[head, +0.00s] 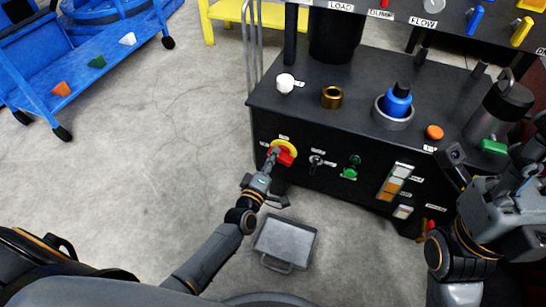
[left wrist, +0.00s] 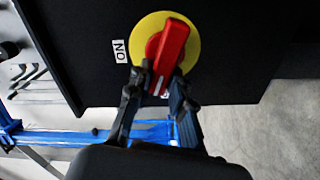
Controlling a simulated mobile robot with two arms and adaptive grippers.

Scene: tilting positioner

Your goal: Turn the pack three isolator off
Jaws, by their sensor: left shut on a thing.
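The isolator is a red handle on a round yellow disc (head: 289,147) at the left of the black cabinet's front panel. In the left wrist view the red handle (left wrist: 172,48) lies tilted across the yellow disc (left wrist: 188,30), with a white "ON" label (left wrist: 121,51) to the left of the disc. My left gripper (head: 272,156) is at the handle, its fingers (left wrist: 160,82) on either side of the handle's near end and shut on it. The handle's end is partly hidden between the fingers. My right gripper is at the right edge; its fingers cannot be made out clearly.
Right of the isolator the panel carries a black selector (head: 316,160), a green button (head: 350,173) and lit switches (head: 397,182). A grey case (head: 285,242) lies on the floor below. A blue cart (head: 90,75) stands far left; the floor between is clear.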

